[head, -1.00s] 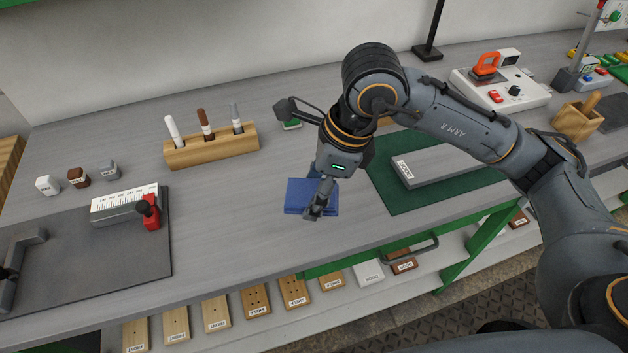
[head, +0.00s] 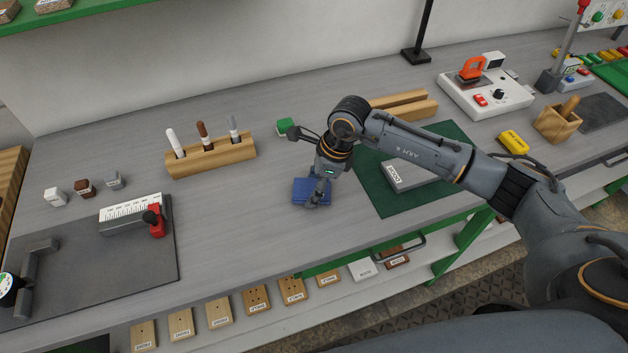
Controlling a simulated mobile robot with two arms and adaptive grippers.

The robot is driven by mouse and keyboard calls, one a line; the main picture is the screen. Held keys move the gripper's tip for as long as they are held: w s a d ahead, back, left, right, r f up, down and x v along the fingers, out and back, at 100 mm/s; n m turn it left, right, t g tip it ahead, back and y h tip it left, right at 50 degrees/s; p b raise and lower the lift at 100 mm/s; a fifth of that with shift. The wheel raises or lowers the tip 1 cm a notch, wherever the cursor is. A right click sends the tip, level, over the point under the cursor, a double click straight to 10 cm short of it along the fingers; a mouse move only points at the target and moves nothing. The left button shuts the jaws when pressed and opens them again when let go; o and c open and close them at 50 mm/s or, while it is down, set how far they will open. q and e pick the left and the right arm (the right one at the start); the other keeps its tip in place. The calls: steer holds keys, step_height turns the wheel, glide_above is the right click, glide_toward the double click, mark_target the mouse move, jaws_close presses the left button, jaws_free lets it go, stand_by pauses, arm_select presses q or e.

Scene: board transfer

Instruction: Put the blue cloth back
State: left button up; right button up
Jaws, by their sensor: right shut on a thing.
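The blue cloth (head: 303,187) is a folded rectangle on the grey bench, just left of the green mat. My right gripper (head: 314,199) is over the cloth with its fingers pointing down and shut on it. The cloth looks level and at or very near the bench top; I cannot tell whether it touches. The gripper and wrist hide part of its right side. My left gripper is not in view.
A green mat (head: 376,193) with a grey labelled block (head: 408,176) lies to the right. A wooden marker rack (head: 212,157) stands to the left. The bench left of the cloth is clear.

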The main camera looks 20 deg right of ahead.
mark_target(328, 188)
steer(key=shift+f, duration=0.1)
steer(key=shift+f+b, duration=0.15)
steer(key=shift+b, duration=0.15)
steer(key=o, duration=1.1)
steer(key=shift+r+p, duration=0.3)
steer(key=shift+d+r+b, duration=0.15)
steer(key=shift+r+b, duration=0.15)
steer(key=b+v, duration=0.3)
steer(key=v, duration=0.8)
